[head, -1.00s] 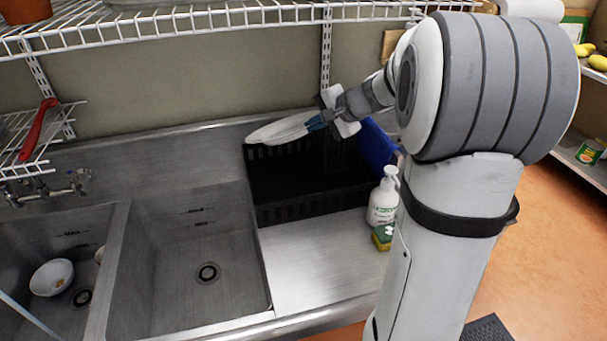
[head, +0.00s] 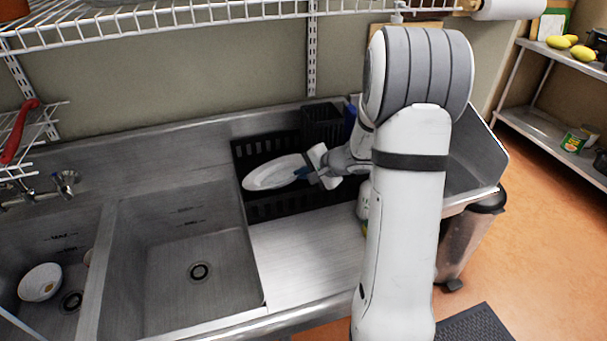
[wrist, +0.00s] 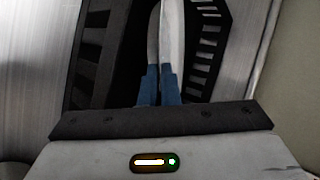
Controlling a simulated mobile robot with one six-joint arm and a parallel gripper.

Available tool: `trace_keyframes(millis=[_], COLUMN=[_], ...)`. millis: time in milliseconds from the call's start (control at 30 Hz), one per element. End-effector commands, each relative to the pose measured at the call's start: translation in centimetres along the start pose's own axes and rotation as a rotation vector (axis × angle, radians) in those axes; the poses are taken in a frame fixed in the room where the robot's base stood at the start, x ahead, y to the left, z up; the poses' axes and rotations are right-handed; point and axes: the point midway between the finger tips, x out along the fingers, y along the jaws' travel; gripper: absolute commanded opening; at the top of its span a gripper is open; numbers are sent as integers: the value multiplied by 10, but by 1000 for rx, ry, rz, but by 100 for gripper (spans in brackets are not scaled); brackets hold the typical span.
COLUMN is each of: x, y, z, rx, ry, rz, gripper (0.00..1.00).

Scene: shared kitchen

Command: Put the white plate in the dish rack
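The white plate (head: 272,173) is an oval in the head view, held tilted over the black dish rack (head: 262,211). My gripper (head: 303,174) is shut on the plate's right edge, with blue fingertips. In the wrist view the plate (wrist: 171,40) shows nearly edge-on between the blue fingers of my gripper (wrist: 160,84), and slots of the dish rack (wrist: 208,45) show beside it. I cannot tell whether the plate touches the rack's floor.
A steel sink basin (head: 190,245) lies left of the rack, and another further left holds a white bowl (head: 40,282). A soap bottle (head: 363,199) stands partly hidden behind my arm. A wire shelf (head: 180,18) hangs above.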

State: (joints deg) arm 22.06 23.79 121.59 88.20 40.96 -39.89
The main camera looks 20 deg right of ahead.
Motion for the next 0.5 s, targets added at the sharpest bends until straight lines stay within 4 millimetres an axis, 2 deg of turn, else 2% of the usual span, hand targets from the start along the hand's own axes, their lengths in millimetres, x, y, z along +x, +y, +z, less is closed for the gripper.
trace_keyframes(millis=[367, 400, 500], x=[4, 4, 4], y=[3, 4, 3], z=[0, 0, 0], rx=[-3, -2, -2], ry=[1, 0, 0], rz=[-3, -1, -1], gripper=[0, 6, 14])
